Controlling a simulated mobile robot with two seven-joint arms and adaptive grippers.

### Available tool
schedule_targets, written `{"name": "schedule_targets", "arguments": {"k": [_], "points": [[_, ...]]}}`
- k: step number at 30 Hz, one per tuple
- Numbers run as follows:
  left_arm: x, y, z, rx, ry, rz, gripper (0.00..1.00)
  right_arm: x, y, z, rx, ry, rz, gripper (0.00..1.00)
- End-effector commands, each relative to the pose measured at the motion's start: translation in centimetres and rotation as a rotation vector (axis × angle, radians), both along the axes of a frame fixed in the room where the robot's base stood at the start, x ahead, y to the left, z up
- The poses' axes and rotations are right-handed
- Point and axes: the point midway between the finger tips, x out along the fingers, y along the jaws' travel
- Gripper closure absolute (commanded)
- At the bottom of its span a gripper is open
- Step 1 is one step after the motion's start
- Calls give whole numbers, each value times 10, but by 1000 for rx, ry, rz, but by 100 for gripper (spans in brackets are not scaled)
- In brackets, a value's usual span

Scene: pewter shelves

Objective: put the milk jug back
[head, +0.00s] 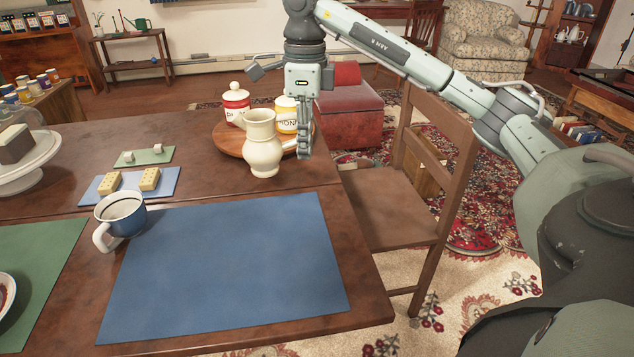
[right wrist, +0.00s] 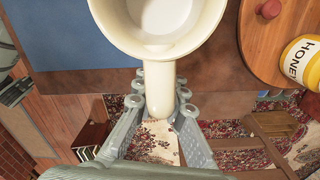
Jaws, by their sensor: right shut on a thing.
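The cream milk jug (head: 262,150) is upright over the far right part of the dark wooden table, just beyond the blue placemat (head: 225,262). My right gripper (head: 302,140) is shut on the jug's handle from the right side. In the right wrist view the jug's rim and pale inside (right wrist: 160,20) face the camera, with the handle between the gripper's fingers (right wrist: 161,92). I cannot tell whether the jug's base touches the table. Right behind the jug is a round wooden tray (head: 228,143). My left gripper is not in view.
A red-labelled jar (head: 236,104) and a honey jar (head: 286,115) stand on the tray. A blue-and-white mug (head: 121,214) stands left of the placemat. A wooden chair (head: 412,185) is close against the table's right side. The blue placemat is empty.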

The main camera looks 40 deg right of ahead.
Motion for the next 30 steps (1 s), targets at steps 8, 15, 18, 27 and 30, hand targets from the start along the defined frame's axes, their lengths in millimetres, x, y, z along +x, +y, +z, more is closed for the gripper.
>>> {"name": "schedule_targets", "arguments": {"k": [8, 15, 18, 27, 30], "points": [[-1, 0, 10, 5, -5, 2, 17, -31, -13, -19, -1, -2, 0, 100], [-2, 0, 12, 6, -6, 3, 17, -32, -13, -45, -1, 2, -1, 100], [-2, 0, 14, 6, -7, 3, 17, -32, -13, -57, 1, 1, -1, 100], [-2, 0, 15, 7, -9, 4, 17, -31, -13, -59, 1, -3, 0, 100], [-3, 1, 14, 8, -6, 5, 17, -31, -13, -62, 1, -2, 0, 100]]}}
